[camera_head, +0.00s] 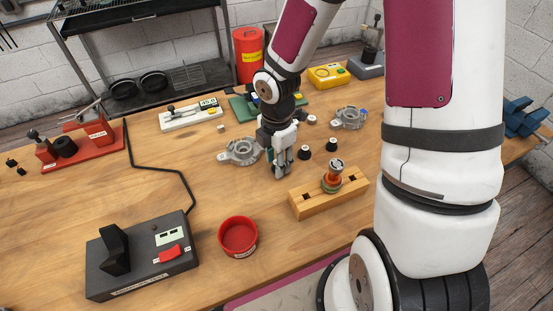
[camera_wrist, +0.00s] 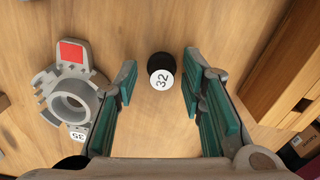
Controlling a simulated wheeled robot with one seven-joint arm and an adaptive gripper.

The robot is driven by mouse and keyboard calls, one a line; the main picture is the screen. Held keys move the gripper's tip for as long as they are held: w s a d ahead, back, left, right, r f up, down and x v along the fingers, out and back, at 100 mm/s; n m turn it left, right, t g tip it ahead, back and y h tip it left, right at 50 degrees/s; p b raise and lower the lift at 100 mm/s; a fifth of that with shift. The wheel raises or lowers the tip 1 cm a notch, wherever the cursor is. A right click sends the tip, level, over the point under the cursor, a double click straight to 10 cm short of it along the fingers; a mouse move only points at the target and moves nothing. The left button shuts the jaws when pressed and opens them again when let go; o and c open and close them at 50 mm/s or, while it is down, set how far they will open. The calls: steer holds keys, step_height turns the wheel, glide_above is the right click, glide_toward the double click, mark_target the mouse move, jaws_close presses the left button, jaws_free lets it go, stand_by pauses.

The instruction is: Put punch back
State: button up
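My gripper (camera_head: 283,172) points down over the wooden table, between the grey alternator housing (camera_head: 241,151) and the wooden block (camera_head: 328,192). In the wrist view my gripper (camera_wrist: 161,78) is open and empty. A short black cylinder (camera_wrist: 161,71) with a white top marked 32 stands on the table beyond the fingertips, roughly centred between them and apart from both. In the head view a black piece (camera_head: 304,153) and another black piece (camera_head: 331,145) stand right of my gripper. No piece is labelled as the punch, so I cannot tell which it is.
The wooden block holds a copper-coloured rotor (camera_head: 333,176) upright. A red bowl (camera_head: 238,237) and a dark switch box (camera_head: 142,258) stand in front. A red press (camera_head: 81,143) is at the left. A second grey housing (camera_head: 348,118) is behind. The table's middle left is mostly clear.

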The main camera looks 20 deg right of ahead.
step_height(320, 180, up, 13)
steer(key=p, duration=0.3)
steer(key=s+r+m+t, duration=0.5)
steer(key=s+r+m, duration=1.2)
steer(key=r+m, duration=0.2)
steer(key=shift+s+m, duration=0.2)
steer(key=shift+m, duration=0.7)
